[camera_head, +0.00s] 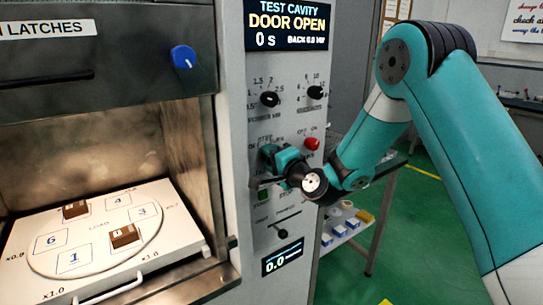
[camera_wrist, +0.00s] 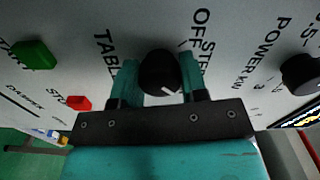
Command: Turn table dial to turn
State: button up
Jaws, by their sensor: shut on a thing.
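The turntable dial (camera_wrist: 159,72) is a round black knob with a white pointer mark, set on the grey panel beside the printed words "TABL…", "OFF" and "STEP". My gripper (camera_wrist: 160,80) has one finger on each side of the knob and is shut on it. In the head view my gripper (camera_head: 273,160) is against the panel and hides the dial. In the wrist view the white mark shows at the knob's lower right. Most of the dial's remaining lettering is covered by my gripper.
A black power dial (camera_wrist: 302,74), a green button (camera_wrist: 34,55) and a red button (camera_wrist: 78,103) are nearby. A red knob (camera_head: 312,143) sits just above my gripper. The display (camera_head: 287,24) reads "DOOR OPEN". The round turntable (camera_head: 92,238) carries two brown blocks.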

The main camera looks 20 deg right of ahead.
jog(key=shift+m, duration=0.3)
jog(key=o, duration=0.9)
jog(key=shift+o, duration=0.2)
jog(key=shift+s, duration=0.1)
jog(key=b+v, duration=1.5)
jog(key=v, duration=0.2)
jog(key=shift+b, duration=0.3)
jog(key=shift+s, duration=0.1)
